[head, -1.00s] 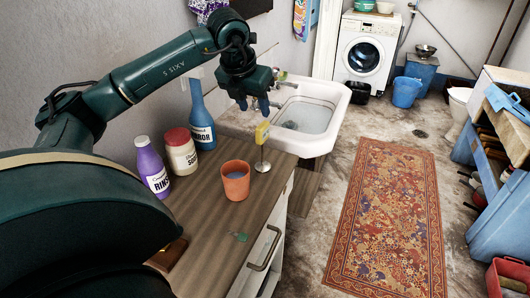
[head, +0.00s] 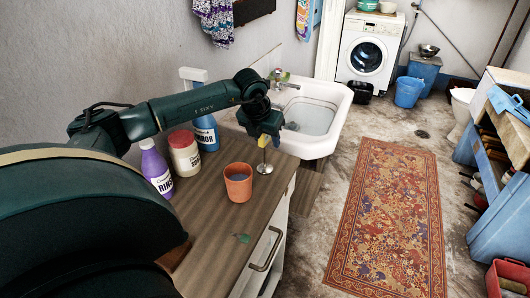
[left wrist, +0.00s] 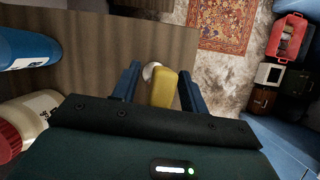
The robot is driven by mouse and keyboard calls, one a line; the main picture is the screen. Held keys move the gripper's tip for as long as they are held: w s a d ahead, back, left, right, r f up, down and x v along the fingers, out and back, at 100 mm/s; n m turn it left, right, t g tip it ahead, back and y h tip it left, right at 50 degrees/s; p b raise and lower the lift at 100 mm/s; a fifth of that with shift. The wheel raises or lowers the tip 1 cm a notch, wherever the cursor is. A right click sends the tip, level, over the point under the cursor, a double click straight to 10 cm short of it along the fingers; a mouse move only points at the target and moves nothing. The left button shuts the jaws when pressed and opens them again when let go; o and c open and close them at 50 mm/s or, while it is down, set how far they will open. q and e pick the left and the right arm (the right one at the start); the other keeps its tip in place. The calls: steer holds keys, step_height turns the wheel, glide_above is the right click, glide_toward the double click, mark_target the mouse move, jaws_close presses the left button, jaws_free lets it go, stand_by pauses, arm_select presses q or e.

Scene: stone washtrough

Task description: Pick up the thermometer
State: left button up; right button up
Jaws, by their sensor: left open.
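What looks like the thermometer (head: 263,141) has a yellow block-shaped top on a thin stem with a round pale base. It stands upright on the wooden counter by the sink. My left gripper (head: 265,127) is right above it, pointing down, and hides its upper part. In the left wrist view, the yellow top (left wrist: 166,90) lies between the two open fingers of my left gripper (left wrist: 160,85), with visible gaps at the sides. Part of the round base shows just beyond it. My right gripper is not in view.
An orange cup (head: 238,183) stands in front of the thermometer on the counter (head: 205,235). Purple (head: 155,168), white red-capped (head: 184,155) and blue (head: 206,133) bottles stand to the left. The white sink (head: 320,112) is behind.

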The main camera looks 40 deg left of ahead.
arm_select(q)
steer(key=shift+f, duration=0.1)
steer(key=shift+c, duration=0.2)
jaws_close()
stand_by(0.4)
